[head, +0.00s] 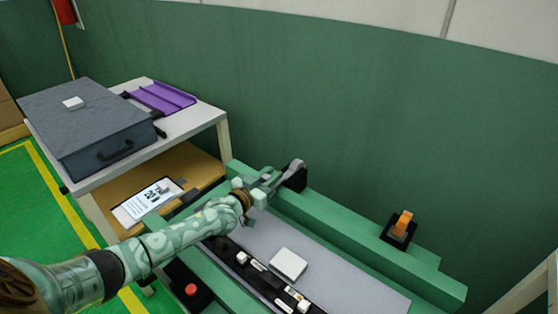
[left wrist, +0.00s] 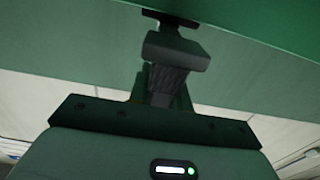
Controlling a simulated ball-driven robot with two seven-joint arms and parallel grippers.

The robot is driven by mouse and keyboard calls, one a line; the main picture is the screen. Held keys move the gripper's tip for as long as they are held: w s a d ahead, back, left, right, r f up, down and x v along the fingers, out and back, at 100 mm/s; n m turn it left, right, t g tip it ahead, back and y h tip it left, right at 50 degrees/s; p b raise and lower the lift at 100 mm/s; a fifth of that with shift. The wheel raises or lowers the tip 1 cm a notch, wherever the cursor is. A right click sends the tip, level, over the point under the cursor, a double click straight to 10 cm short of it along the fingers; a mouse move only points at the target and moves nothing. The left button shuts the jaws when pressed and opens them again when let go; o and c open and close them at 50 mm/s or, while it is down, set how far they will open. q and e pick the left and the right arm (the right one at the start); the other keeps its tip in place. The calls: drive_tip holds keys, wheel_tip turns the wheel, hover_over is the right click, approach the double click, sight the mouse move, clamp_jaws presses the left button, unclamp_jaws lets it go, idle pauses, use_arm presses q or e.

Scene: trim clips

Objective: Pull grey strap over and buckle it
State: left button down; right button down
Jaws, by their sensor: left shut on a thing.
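The grey strap (head: 296,164) stands up as a short curved piece from a black mount (head: 297,180) on the green rail at the far side of the fixture. My left gripper (head: 274,180) is shut on the strap at its near side; the fingers hide part of the hold. In the left wrist view a dark block with a ribbed part (left wrist: 172,72) shows in front of the gripper body; its exact contact is too dark to tell. A black mount with an orange piece (head: 403,223) stands farther right on the rail. My right gripper is not in view.
The fixture's grey bed (head: 335,268) carries a white block (head: 288,263) and a black strip (head: 262,280) with small parts. A red button (head: 191,290) is at the near side. A table (head: 205,120) with a grey case (head: 85,125) and purple tray (head: 162,97) stands left. A green wall closes the back.

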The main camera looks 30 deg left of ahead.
use_arm(q)
drive_tip(key=shift+s, duration=0.35)
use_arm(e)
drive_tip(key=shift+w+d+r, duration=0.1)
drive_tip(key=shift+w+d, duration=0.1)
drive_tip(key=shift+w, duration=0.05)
use_arm(q)
drive_tip(key=shift+f, duration=0.1)
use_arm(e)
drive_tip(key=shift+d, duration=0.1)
